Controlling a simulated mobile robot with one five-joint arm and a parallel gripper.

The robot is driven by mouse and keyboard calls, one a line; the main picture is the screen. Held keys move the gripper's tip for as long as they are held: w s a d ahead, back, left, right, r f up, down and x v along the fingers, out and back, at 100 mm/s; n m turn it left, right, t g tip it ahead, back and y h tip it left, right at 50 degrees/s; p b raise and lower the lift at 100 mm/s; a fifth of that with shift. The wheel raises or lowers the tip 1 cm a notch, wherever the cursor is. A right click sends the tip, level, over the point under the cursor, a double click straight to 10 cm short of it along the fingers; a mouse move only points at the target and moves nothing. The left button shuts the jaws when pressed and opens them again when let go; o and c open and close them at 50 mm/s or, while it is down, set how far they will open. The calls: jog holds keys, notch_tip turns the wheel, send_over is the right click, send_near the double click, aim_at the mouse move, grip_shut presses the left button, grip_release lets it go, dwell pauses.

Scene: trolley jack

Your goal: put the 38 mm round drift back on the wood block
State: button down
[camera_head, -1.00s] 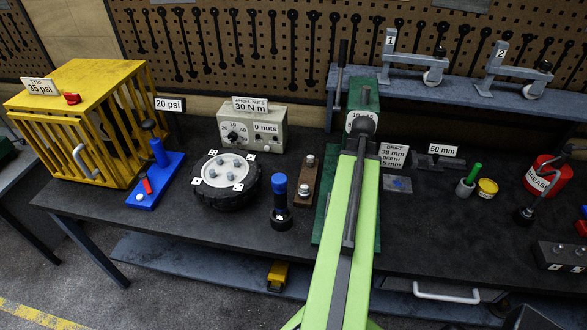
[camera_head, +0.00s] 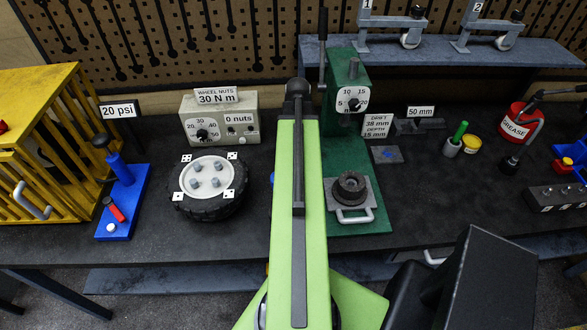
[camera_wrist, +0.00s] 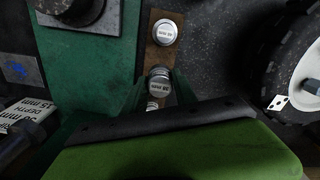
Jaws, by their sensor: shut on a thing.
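The brown wood block (camera_wrist: 158,57) shows in the wrist view beside the green press base. A silver round drift (camera_wrist: 159,82) stands between the fingers of my gripper (camera_wrist: 160,92), which is shut on it. Its top label seems to read 38 mm. The held drift overlaps the block in this view; I cannot tell whether it touches it. Another silver drift (camera_wrist: 165,32) stands at the block's far end. A further silver piece (camera_wrist: 152,105) shows partly below the held one. In the head view my arm hides the block and my gripper.
The green press (camera_head: 335,155) stands right of my arm, with a dark ring-shaped part (camera_head: 350,187) on its handled plate. The wheel (camera_head: 208,187) lies to the left. A sign (camera_head: 377,125) reads drift 38 mm, depth 15 mm.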

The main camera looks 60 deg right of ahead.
notch_tip(320, 180, down, 8)
jog(key=b, duration=0.6)
jog(key=shift+s, duration=0.15)
jog(key=shift+r, duration=0.2)
jog(key=c, duration=1.4)
grip_release()
jog(key=shift+f, duration=0.2)
jog(key=shift+c, duration=0.2)
jog(key=o, duration=0.4)
jog(key=shift+o, duration=0.2)
jog(key=shift+r, duration=0.15)
notch_tip(320, 180, up, 12)
jog(key=p, duration=1.2)
jog(key=shift+r, duration=0.15)
